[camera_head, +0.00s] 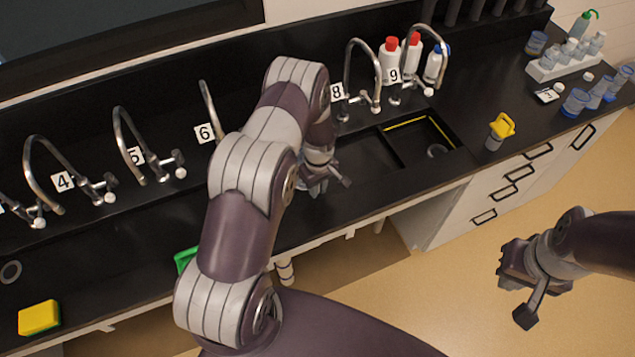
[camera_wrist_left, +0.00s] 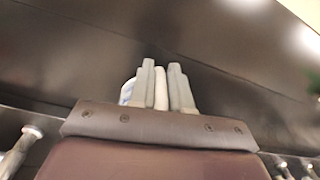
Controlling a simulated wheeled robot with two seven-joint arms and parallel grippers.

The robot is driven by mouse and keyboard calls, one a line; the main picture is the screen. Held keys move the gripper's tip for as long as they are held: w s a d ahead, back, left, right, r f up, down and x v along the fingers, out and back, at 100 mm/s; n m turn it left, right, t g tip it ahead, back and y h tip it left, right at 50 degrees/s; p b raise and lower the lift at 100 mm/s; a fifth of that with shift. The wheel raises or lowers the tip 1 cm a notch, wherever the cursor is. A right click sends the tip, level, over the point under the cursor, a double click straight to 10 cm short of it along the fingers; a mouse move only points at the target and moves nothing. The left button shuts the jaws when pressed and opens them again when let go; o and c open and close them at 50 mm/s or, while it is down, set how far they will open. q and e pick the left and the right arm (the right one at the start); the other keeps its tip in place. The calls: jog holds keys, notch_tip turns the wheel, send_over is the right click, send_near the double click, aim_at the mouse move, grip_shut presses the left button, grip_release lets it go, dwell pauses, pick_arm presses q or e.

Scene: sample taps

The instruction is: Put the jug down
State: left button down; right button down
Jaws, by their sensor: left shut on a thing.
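My left gripper (camera_head: 322,186) is over the black counter by the sink, below tap 8, partly hidden by my own arm. In the left wrist view its two grey fingers (camera_wrist_left: 166,88) are close together with a pale strip between them, which looks like the jug's handle. The jug (camera_wrist_left: 127,92) shows only as a white and blue edge behind the fingers. They are shut on it. Whether the jug touches the surface below cannot be told. My right gripper (camera_head: 520,285) hangs empty over the floor at the right; its jaw opening is unclear.
Taps with number cards, such as card 4 (camera_head: 63,182) and card 9 (camera_head: 394,75), line the back. A sink (camera_head: 420,140) is right of my left gripper. A yellow-topped cup (camera_head: 499,130) and a white bottle rack (camera_head: 565,62) stand further right. A yellow sponge (camera_head: 39,318) lies front left.

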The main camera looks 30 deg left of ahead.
pick_arm(q)
jog(key=shift+f, duration=0.2)
jog(key=shift+f+b, duration=0.2)
jog(key=shift+b, duration=0.1)
jog(key=c, duration=1.1)
grip_release()
jog(key=shift+r, duration=0.15)
